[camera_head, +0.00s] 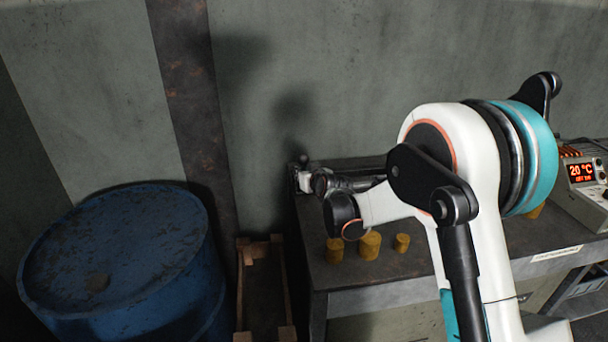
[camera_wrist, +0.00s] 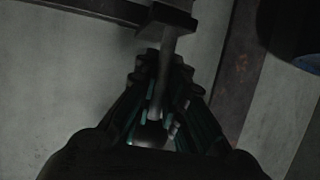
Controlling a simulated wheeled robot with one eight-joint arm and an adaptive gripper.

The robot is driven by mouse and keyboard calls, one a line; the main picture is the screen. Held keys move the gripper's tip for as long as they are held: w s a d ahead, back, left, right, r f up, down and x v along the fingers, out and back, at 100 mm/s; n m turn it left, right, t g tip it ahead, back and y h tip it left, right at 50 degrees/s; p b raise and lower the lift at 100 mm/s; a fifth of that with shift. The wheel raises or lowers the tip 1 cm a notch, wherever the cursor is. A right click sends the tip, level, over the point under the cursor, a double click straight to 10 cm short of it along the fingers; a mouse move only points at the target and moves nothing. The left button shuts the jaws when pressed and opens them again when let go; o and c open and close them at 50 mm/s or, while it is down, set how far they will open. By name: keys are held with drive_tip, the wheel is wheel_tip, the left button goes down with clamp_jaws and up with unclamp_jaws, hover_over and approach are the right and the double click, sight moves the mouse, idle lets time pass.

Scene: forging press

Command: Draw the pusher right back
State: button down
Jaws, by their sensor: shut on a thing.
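In the wrist view my gripper (camera_wrist: 158,98) is shut on a grey bar, which I take to be the pusher (camera_wrist: 167,62). The bar runs lengthwise between the two fingers, and its near end shows deep between them. At its far end it meets a dark crosspiece (camera_wrist: 128,10) at the top of the picture. In the head view the end of my arm is at the back left of the bench (camera_head: 350,280). It is small and dark there, and my arm covers much of the bench, so I cannot make out the pusher's travel.
Several yellowish short cylinders, one of them here (camera_head: 369,245), stand on the bench below my wrist. A controller reading 20 °C (camera_head: 582,185) is at the right. A blue drum (camera_head: 115,255) and a wooden crate (camera_head: 243,290) stand left of the bench. The wall is close behind.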

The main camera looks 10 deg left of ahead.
drive_tip(key=c, duration=1.7)
unclamp_jaws()
drive_tip(key=shift+s+a, duration=0.15)
drive_tip(key=shift+a, duration=0.25)
drive_tip(key=shift+o, duration=0.2)
drive_tip(key=shift+d, duration=0.1)
drive_tip(key=shift+s+d+r, duration=0.1)
drive_tip(key=shift+s+d, duration=0.1)
drive_tip(key=shift+s, duration=0.05)
drive_tip(key=v, duration=1.1)
drive_tip(key=shift+s+d, duration=0.1)
drive_tip(key=shift+d, duration=0.1)
